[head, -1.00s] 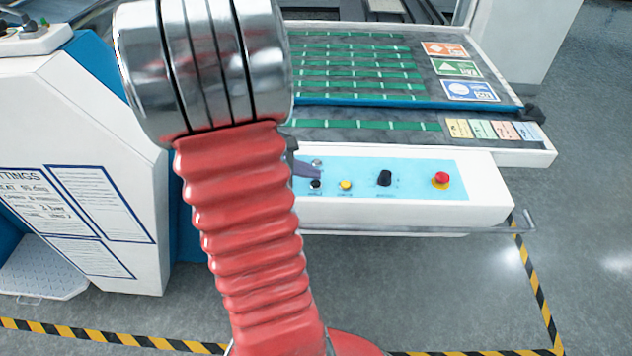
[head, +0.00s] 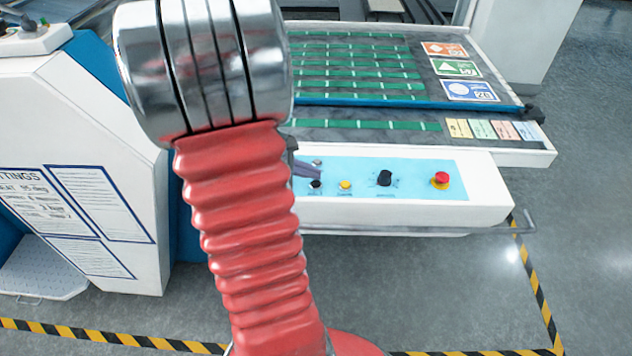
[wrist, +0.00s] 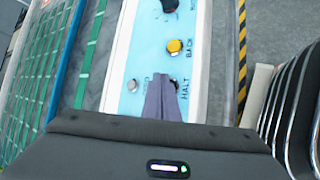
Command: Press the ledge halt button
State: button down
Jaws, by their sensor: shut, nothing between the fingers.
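The blue control panel (head: 415,180) is on the white front ledge of the machine. A black button (head: 316,184) sits at its left end. In the wrist view, the lettering HALT (wrist: 186,88) stands beside my fingertips, and the button at that label is mostly hidden behind them. My gripper (head: 317,174) is shut and empty, its fingertips pointing at the panel close to the black button. It also shows in the wrist view (wrist: 163,82). I cannot tell whether the tips touch the button.
A silver button (head: 317,162) is just behind the black one. A yellow button (head: 345,185), marked BACK in the wrist view, a black knob (head: 384,178) and a red button (head: 441,180) lie to the right. A metal rail (head: 460,231) runs below the ledge.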

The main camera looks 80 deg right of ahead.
aim_at(312, 185)
jog(key=shift+f, duration=0.8)
dwell(1.0)
jog(key=shift+r, duration=0.9)
notch_tip(312, 185, up, 5)
dwell(0.9)
dwell(0.9)
